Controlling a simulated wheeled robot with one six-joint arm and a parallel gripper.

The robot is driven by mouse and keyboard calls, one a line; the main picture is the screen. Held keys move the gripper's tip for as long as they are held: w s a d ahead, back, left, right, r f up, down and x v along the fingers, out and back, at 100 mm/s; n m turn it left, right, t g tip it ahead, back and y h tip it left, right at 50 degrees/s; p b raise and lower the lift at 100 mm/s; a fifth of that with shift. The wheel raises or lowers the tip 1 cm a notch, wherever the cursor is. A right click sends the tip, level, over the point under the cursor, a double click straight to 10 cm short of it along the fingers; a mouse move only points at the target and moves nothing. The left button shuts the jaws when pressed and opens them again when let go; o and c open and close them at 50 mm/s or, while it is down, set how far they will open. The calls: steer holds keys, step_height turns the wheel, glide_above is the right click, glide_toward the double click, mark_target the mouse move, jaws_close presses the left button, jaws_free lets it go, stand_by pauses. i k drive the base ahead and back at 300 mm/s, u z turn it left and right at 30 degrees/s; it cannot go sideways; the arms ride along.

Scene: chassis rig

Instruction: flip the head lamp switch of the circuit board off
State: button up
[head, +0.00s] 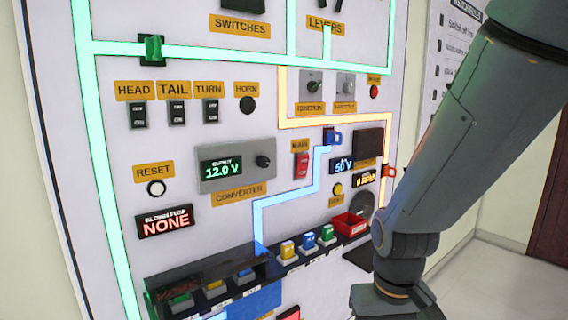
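The circuit board (235,135) is a white upright panel filling the left and middle of the head view. The head lamp switch (139,114) is a small black rocker under the yellow HEAD label (134,90), at the upper left of the panel. Its on or off position is too small to tell. The TAIL switch (177,113) and TURN switch (210,111) stand in the same row to its right. My arm comes in at the right side of the view, well away from the switch. My gripper is out of view.
A HORN button (247,105) sits right of the switches. The converter (237,165) reads 12.0 V below them. A dark ledge (205,270) with colored blocks and a red bin (349,224) jut out lower down. The space before the switches looks clear.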

mark_target(137, 110)
steer(key=u, duration=0.4)
steer(key=k, duration=0.65)
steer(key=u, duration=0.7)
steer(key=i, duration=0.5)
steer(key=u, duration=0.05)
